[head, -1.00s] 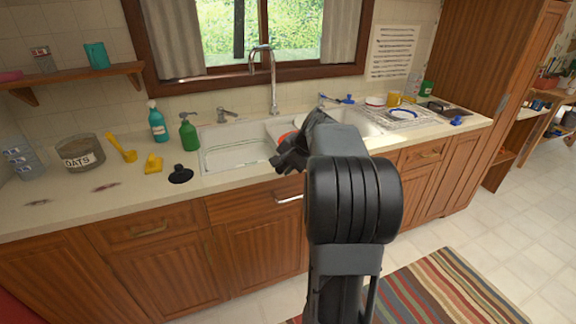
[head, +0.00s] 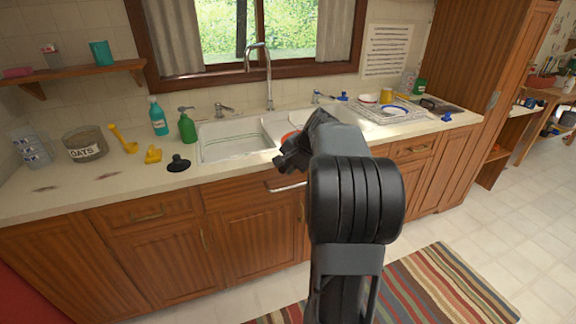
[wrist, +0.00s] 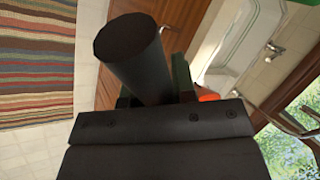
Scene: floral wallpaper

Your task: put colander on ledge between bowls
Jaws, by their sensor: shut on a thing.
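My gripper (head: 287,158) is at the end of my dark arm, in front of the sink's right part in the head view. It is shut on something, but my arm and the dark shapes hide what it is. In the wrist view a black cylinder (wrist: 128,50) stands up in front of the gripper's body; I cannot tell whether it is held. A small orange-red thing (head: 291,135) shows just behind the gripper, and an orange patch (wrist: 208,97) shows in the wrist view. I cannot pick out a colander. A wall ledge (head: 85,72) at upper left carries a pink bowl-like thing (head: 17,72).
The ledge also holds a jar (head: 51,57) and a teal mug (head: 101,53). Striped rug (head: 420,295) on floor.

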